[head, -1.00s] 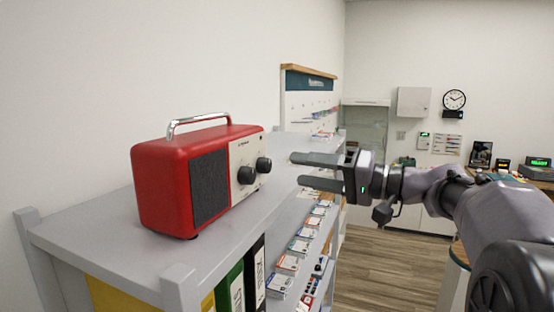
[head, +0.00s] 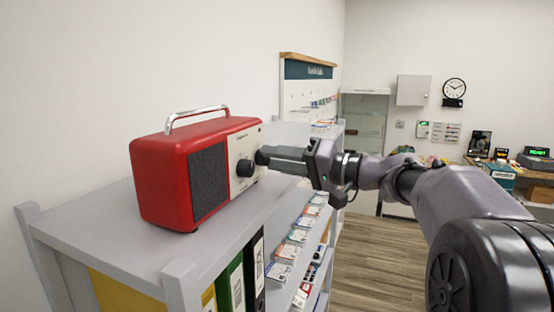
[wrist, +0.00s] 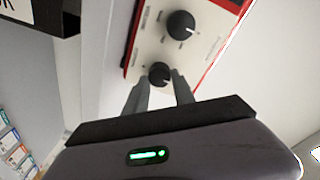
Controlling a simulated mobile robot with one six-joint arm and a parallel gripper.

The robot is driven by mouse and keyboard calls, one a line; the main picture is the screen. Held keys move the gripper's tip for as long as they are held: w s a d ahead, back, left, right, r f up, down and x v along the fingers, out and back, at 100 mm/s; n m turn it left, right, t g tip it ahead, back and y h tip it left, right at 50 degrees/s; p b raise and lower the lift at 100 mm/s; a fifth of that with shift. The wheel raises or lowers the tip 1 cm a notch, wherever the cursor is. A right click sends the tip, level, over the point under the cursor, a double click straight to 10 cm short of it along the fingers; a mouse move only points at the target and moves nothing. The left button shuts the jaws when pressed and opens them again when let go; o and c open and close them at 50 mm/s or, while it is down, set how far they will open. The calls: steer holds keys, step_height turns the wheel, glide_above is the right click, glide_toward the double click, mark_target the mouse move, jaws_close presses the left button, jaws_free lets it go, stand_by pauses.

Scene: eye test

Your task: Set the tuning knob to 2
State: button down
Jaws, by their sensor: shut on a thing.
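The red radio (head: 175,160) has a cream front panel (head: 243,145) with two dark knobs. The near knob (head: 245,168) is free; it is the upper knob (wrist: 181,25) in the wrist view. My gripper (head: 267,156) is shut on the far knob (head: 260,157), the lower knob (wrist: 159,72) in the wrist view. The two fingers (wrist: 160,82) lie on either side of it. Both knobs have a pale pointer mark. The panel lettering and scale numbers are too small to read, so I cannot tell which knob is for tuning.
The radio stands on a grey shelf top (head: 100,215) against the wall. Binders (head: 237,280) and small boxes (head: 298,237) sit on lower levels. A pegboard display (head: 308,95) stands behind. The floor (head: 375,262) right of the shelf is clear.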

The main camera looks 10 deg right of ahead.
steer(key=m, duration=0.5)
steer(key=shift+m+g, duration=0.3)
steer(key=m+p, duration=0.2)
steer(key=m, duration=0.2)
steer(key=shift+m+g+p, duration=0.3)
steer(key=shift+g+p, duration=0.05)
steer(key=shift+g, duration=0.05)
steer(key=shift+m, duration=0.3)
steer(key=c, duration=1.1)
jaws_free()
steer(key=shift+o, duration=0.2)
